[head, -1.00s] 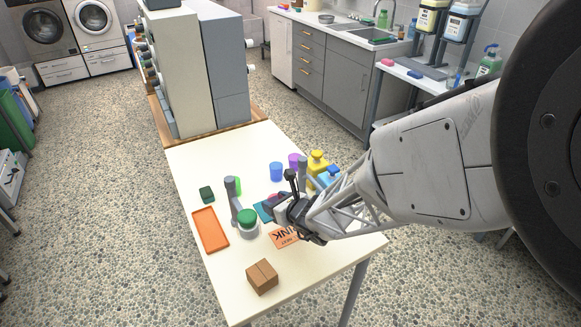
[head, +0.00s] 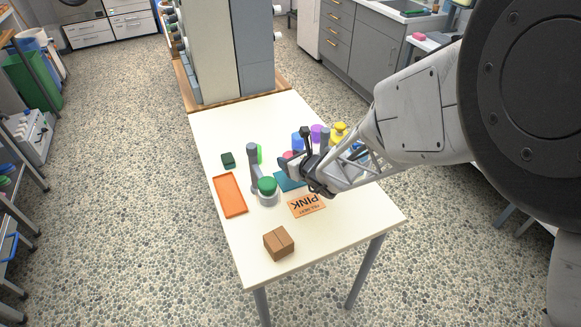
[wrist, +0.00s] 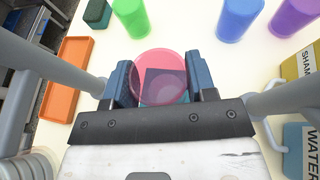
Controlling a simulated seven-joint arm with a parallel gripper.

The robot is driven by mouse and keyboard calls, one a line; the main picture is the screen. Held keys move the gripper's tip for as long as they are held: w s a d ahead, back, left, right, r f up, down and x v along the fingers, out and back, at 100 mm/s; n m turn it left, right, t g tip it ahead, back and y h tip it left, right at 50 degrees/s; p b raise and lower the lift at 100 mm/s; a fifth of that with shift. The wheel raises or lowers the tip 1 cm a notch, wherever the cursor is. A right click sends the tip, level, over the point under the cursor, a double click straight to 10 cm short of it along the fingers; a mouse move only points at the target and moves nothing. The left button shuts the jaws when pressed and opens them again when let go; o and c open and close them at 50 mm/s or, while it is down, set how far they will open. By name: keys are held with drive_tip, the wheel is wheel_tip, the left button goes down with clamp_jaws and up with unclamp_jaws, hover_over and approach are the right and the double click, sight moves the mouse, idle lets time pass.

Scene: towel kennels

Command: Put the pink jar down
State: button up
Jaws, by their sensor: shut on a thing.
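The pink jar (wrist: 150,62) is round and translucent and sits between the two fingers in the wrist view. My gripper (wrist: 160,88) is shut on it. In the head view my gripper (head: 297,163) is over the middle of the white table, and only a small pink bit of the jar (head: 287,155) shows beside the fingers. A teal square (head: 290,182) lies on the table just in front of the gripper; in the wrist view it shows through and below the jar. I cannot tell the gap between jar and square.
Green (head: 260,154), blue (head: 298,141) and purple (head: 317,133) jars and a yellow bottle (head: 339,132) stand nearby. The table's front right is clear.

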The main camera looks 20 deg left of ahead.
drive_tip(key=shift+f, duration=1.7)
drive_tip(key=shift+f, duration=0.15)
drive_tip(key=o, duration=0.9)
drive_tip(key=shift+s+d+r, duration=0.3)
drive_tip(key=shift+d+r, duration=0.15)
drive_tip(key=shift+d, duration=0.05)
drive_tip(key=v, duration=1)
drive_tip(key=shift+s+d+r, duration=0.15)
drive_tip(key=shift+s+d, duration=0.05)
drive_tip(key=shift+d, duration=0.1)
